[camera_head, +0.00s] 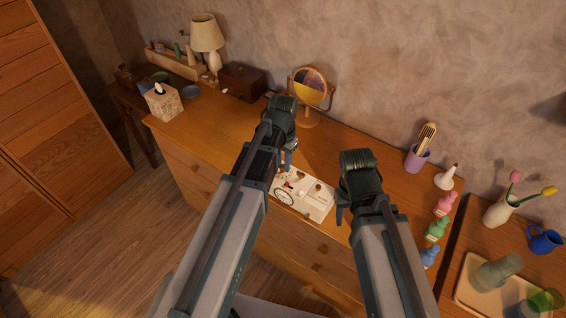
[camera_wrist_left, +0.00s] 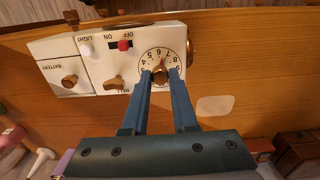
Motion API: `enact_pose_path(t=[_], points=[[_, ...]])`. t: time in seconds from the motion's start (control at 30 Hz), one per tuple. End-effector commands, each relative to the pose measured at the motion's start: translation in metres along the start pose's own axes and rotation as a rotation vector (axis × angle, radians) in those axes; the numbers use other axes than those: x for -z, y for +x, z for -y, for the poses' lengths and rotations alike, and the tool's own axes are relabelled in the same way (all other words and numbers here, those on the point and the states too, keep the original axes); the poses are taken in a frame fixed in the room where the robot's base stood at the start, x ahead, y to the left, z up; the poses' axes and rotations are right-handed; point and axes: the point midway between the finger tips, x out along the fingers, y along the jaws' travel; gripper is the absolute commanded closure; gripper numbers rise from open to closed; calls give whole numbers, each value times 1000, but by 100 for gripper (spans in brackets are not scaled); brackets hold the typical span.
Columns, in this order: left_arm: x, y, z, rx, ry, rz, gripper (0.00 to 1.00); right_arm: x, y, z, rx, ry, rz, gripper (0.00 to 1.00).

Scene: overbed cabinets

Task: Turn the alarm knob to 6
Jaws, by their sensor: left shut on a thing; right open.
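A white control panel (camera_head: 318,202) lies on the wooden dresser top, and its face fills the top of the left wrist view (camera_wrist_left: 98,66). It carries a round numbered dial (camera_wrist_left: 148,58) with a brass-coloured knob (camera_wrist_left: 159,76) at its centre. My left gripper (camera_wrist_left: 160,74) is shut on this knob, one blue finger on each side. The fingers hide part of the dial, and I cannot tell the exact setting. In the head view my left gripper (camera_head: 286,168) is over the panel's far left part. My right gripper (camera_head: 342,212) is open and empty, right of the panel.
The panel also has a red slide switch (camera_wrist_left: 124,45) and a battery knob (camera_wrist_left: 70,80). A round mirror (camera_head: 309,88) stands behind. A purple cup (camera_head: 416,160) and small coloured bottles (camera_head: 436,231) stand to the right. A tissue box (camera_head: 163,102) is at left.

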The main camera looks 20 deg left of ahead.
Motion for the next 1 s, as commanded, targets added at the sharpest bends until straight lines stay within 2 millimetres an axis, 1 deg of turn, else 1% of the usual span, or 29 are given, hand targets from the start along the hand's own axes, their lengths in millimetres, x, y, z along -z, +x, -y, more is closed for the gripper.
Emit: enact_pose_path(t=[0.1,0.23,0.6,0.63,0.77,0.8,1.0], points=[[0,0,0,0,-111,0,100,0,0,0,0,0,0,49],[0,0,0,0,-190,0,100,0,0,0,0,0,0,49],[0,0,0,0,-214,0,100,0,0,0,0,0,0,49],[0,0,0,0,-214,0,70,0,0,0,0,0,0,49],[0,0,0,0,-214,0,47,0,0,0,0,0,0,49],[0,0,0,0,-213,0,43,0,0,0,0,0,0,49],[0,0,0,0,-213,0,43,0,0,0,0,0,0,49]])
